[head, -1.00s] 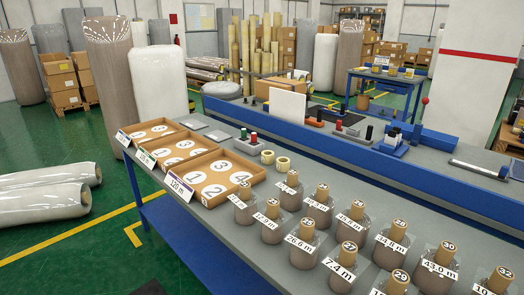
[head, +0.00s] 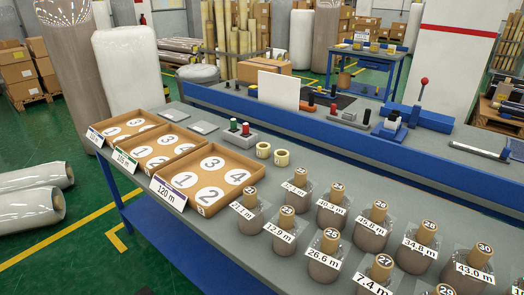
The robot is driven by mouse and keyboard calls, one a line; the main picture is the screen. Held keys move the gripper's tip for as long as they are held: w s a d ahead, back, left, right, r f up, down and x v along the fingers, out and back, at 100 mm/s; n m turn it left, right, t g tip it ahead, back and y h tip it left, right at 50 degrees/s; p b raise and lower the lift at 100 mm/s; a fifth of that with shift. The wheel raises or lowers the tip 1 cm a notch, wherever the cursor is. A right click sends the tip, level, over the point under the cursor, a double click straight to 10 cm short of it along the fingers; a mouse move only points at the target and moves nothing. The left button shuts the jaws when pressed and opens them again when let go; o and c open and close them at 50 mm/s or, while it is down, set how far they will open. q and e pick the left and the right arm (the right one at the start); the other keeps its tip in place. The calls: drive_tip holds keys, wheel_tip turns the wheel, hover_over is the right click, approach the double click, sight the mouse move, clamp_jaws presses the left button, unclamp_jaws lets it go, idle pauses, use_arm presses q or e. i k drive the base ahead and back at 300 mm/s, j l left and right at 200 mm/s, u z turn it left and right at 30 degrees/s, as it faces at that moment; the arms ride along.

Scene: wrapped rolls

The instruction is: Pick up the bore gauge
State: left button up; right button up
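Neither of my grippers is in the head view.
Several wrapped rolls with numbered tops and length labels, one marked 26.6 m (head: 324,262), stand at the table's front right. A cardboard tray (head: 207,209) with numbered circles sits left, beside two more. A blue clamp-like device (head: 389,128) stands near the tool.

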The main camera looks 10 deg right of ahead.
sight(234, 129)
drive_tip(key=z, duration=0.65)
drive_tip(key=i+j+z, duration=0.1)
drive_tip(key=j+z, duration=0.5)
drive_tip(key=z, duration=0.2)
drive_tip(key=j+z, duration=0.65)
drive_tip(key=z, duration=0.2)
